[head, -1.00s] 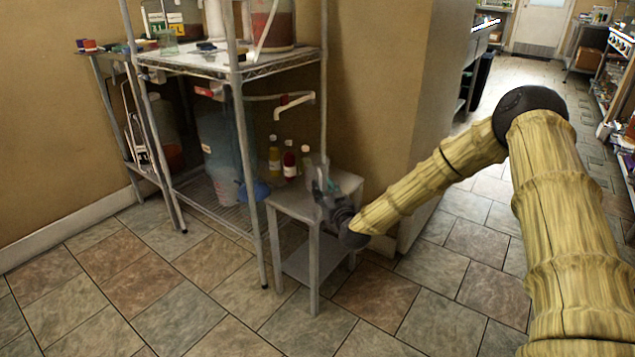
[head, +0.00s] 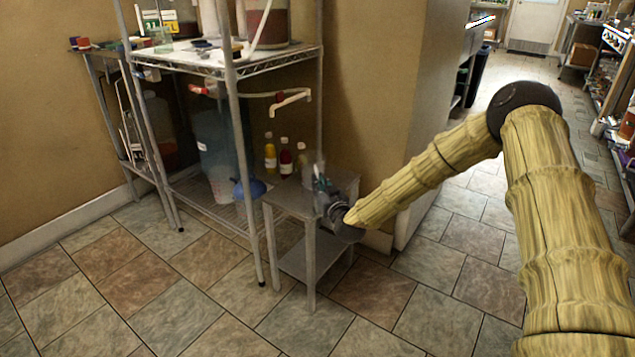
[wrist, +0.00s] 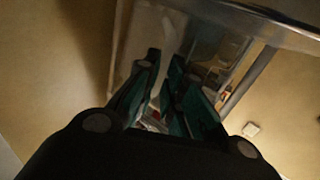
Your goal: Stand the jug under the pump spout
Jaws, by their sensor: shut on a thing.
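The pump spout (head: 291,99) is a pale pipe reaching right from the rack, with a down-turned end above the small grey table (head: 290,198). My gripper (head: 322,187) is at the right side of that table, below and right of the spout. It is shut on the jug (head: 314,164), a clear vessel that is hard to make out. In the wrist view the clear jug (wrist: 205,30) shows beyond and between the teal fingers (wrist: 166,98). My gripper hides part of the jug, and I cannot tell whether its base touches the tabletop.
Yellow (head: 270,155) and red (head: 286,160) bottles, with another beside them, stand behind the small table. A wire rack (head: 200,62) holds large containers at left. A wall (head: 370,90) rises close behind. Tiled floor (head: 215,305) in front is clear.

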